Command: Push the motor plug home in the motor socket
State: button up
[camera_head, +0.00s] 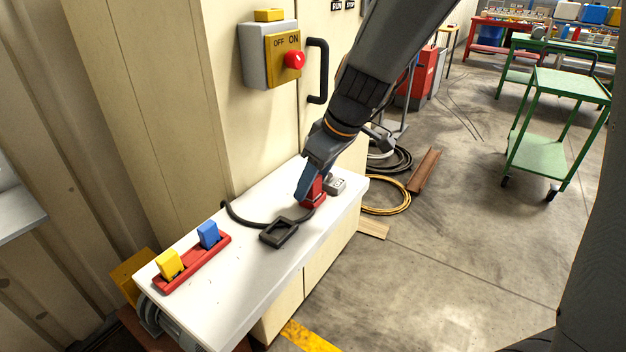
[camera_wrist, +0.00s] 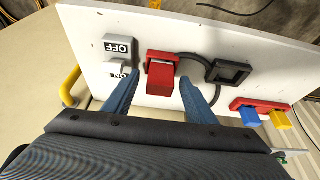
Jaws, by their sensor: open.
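A red block, which looks like the motor plug (camera_wrist: 160,79), stands on a wider red base, likely the motor socket (camera_wrist: 151,57), on the white bench top. I cannot tell how deep the plug sits. My gripper (camera_wrist: 158,78) is open, with one blue finger on each side of the red block and a visible gap on the right. In the head view my gripper (camera_head: 308,182) reaches down over the red block (camera_head: 315,192) and hides part of it. A black cable (camera_wrist: 187,57) runs beside the red base.
A grey OFF/ON switch (camera_wrist: 117,52) stands close beside the red block. A black square frame (camera_head: 279,232) lies on the white bench (camera_head: 235,285). A red rack (camera_head: 192,264) holds a blue plug (camera_head: 208,234) and a yellow plug (camera_head: 170,264). A wall switch box (camera_head: 256,56) hangs above.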

jog(key=shift+r, duration=0.1)
jog(key=v, duration=0.7)
jog(key=shift+r+b, duration=0.25)
jog(key=shift+b, duration=0.05)
jog(key=shift+s+d, duration=0.1)
jog(key=shift+d, duration=0.1)
jog(key=s+d+f+m+g+h, duration=0.2)
jog(key=s+d+f+m+h, duration=0.1)
jog(key=s+d+f+m, duration=0.7)
jog(key=s+d+f, duration=0.2)
jog(key=s+f, duration=0.1)
jog(key=shift+s+d+f+h, duration=0.15)
jog(key=shift+d+f+h, duration=0.05)
jog(key=shift+f+h, duration=0.1)
dwell(0.6)
